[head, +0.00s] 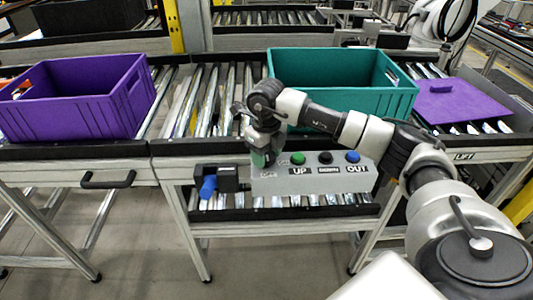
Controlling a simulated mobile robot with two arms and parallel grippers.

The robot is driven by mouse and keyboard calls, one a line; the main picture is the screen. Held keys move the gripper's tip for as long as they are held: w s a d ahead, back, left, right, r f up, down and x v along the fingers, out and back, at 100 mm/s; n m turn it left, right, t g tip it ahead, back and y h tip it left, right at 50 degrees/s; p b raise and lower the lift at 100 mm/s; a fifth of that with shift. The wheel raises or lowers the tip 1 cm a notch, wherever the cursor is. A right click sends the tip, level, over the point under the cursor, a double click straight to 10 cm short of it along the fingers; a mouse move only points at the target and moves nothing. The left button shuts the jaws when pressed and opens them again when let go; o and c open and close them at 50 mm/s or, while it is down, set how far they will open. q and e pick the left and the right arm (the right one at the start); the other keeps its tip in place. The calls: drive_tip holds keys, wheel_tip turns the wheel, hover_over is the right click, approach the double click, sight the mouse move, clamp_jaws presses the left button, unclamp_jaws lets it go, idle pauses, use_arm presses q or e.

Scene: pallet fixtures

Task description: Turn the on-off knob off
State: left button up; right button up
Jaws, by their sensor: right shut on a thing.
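The control box (330,184) is a grey panel on the lower shelf in the head view. It carries a green button (298,159) above UP, a black button (325,158) above DOWN and a blue button (352,157) above OUT. The on-off knob sits at the box's left end and is mostly hidden by my right gripper. My right gripper (262,160) reaches down from above and is shut on the on-off knob. The knob's exact angle cannot be seen. My left gripper is out of view.
A black block with a blue cylinder (208,187) stands just left of the control box. A purple crate (75,110) and a teal crate (345,103) stand on the roller conveyor above. A purple lid (460,103) lies at right. Open floor shows at lower left.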

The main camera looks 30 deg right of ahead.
drive_tip(key=shift+r+m, duration=0.1)
drive_tip(key=shift+m, duration=0.4)
drive_tip(key=o, duration=0.9)
wheel_tip(320, 180, up, 11)
drive_tip(key=shift+f+b, duration=0.15)
drive_tip(key=shift+b, duration=0.2)
